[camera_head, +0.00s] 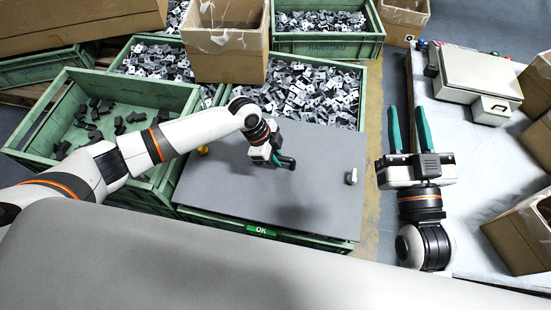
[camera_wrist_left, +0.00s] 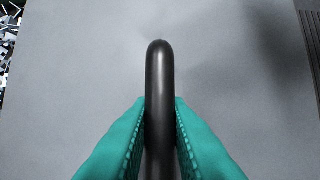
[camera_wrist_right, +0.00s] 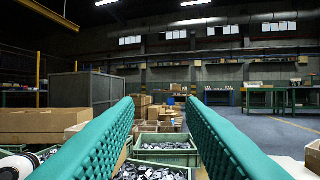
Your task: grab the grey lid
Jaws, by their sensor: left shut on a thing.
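The grey lid (camera_head: 322,150) is a flat panel lying on a green crate (camera_head: 300,236) in the middle of the head view. The crate's front carries a green OK label. A dark rounded handle (camera_wrist_left: 160,95) stands out from the lid in the left wrist view. My left gripper (camera_head: 284,162) is over the lid, with its teal fingers closed on both sides of the handle. My right gripper (camera_head: 408,130) is off to the right, beside the lid. Its two teal fingers are apart with nothing between them, as the right wrist view also shows.
Green crates full of grey stamped parts (camera_head: 310,90) stand behind the lid. A partly filled crate (camera_head: 60,100) is at left. A cardboard box (camera_head: 226,60) stands behind the lid. A pale table at right holds a white case (camera_head: 478,75) and cardboard boxes (camera_head: 520,235).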

